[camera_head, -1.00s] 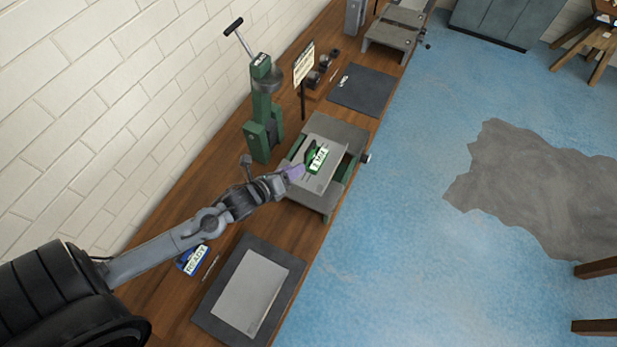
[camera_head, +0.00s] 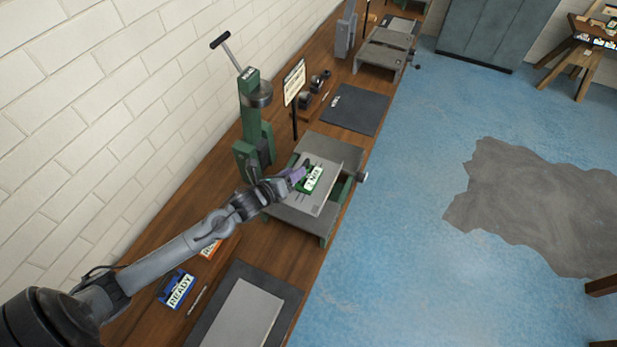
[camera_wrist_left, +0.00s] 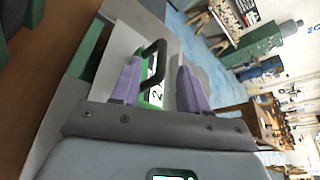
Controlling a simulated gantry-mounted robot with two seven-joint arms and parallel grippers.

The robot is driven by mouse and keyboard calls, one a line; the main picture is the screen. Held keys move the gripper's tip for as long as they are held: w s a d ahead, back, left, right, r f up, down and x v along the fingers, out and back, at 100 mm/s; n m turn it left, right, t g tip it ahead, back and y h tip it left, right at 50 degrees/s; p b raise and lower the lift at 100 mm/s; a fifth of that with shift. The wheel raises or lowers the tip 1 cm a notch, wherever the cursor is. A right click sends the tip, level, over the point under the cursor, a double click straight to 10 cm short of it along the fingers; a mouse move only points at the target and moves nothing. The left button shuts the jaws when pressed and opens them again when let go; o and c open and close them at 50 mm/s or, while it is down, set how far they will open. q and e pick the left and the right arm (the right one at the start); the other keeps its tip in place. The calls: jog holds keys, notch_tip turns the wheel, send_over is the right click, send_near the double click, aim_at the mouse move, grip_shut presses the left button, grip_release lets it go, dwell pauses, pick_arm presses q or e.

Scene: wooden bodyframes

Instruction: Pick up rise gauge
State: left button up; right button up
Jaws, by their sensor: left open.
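A small green piece with a white label and a dark handle (camera_head: 312,180) sits on the grey plate of the green-framed press table (camera_head: 325,150). It may be the rise gauge; its label is not fully legible. In the left wrist view the piece's black handle (camera_wrist_left: 158,57) rises between my finger pads, and its label shows below. My left gripper (camera_head: 297,174), with purple fingers, is open just at the piece. In the wrist view the open left gripper (camera_wrist_left: 161,78) has a finger on each side of the handle. My right gripper is not in view.
A green lever press (camera_head: 252,125) stands behind, near the wall. A sign on a post (camera_head: 294,84) is close by. A dark mat (camera_head: 352,108) lies beyond. A blue READY tag (camera_head: 176,288) and a mat with a grey sheet (camera_head: 243,318) lie nearer.

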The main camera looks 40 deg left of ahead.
aim_at(309, 175)
pick_arm(q)
jog(key=shift+x, duration=2.6)
jog(key=shift+d+r, duration=0.1)
grip_shut()
